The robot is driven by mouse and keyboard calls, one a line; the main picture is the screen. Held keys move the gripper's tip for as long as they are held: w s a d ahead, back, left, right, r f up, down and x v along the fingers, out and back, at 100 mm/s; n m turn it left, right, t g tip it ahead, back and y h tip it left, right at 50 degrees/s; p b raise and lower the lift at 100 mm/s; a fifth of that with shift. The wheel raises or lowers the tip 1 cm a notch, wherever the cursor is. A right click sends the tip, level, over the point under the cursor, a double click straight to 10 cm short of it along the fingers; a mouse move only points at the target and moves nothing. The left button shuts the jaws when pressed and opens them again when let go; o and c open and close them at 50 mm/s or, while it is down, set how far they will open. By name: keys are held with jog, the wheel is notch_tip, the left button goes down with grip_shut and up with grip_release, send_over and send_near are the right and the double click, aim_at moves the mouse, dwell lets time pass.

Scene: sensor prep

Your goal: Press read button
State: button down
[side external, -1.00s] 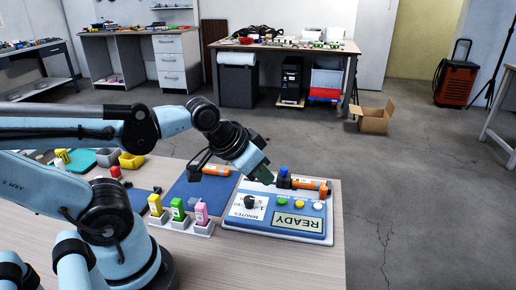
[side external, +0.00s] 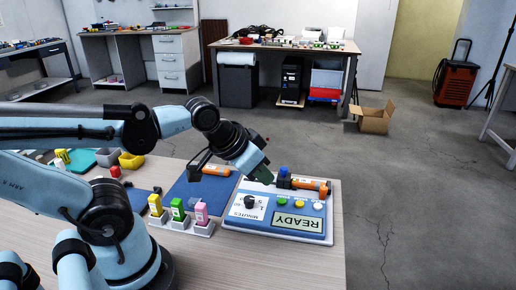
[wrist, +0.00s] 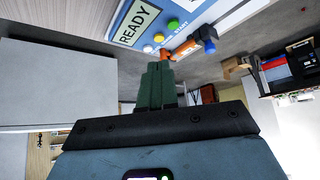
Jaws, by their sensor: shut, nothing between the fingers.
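A blue-and-white panel (side external: 232,224) lies at the right end of the table. It has a READY display (side external: 296,221), a black knob (side external: 250,202) marked MINUTES, and a green button (side external: 283,202), a yellow button (side external: 299,204) and a white button (side external: 317,206). All three buttons also show in the wrist view, the white one (wrist: 148,48) nearest the fingers. Which button is for reading is too small to tell. My gripper (side external: 264,171) is shut and empty, above the panel's back left part, apart from the buttons. Its green fingers (wrist: 158,70) are together in the wrist view.
An orange tube (side external: 308,184) with a blue-topped part (side external: 283,172) lies along the panel's back edge. Another orange tube (side external: 215,170) is on the blue mat (side external: 190,191). A white rack (side external: 180,224) of yellow, green and pink pieces stands left of the panel.

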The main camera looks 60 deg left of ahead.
jog(key=n+t, duration=0.2)
jog(key=n, duration=0.6)
send_over(314, 207)
jog(key=shift+f, duration=4.4)
jog(key=shift+f, duration=0.2)
jog(key=shift+f, duration=0.25)
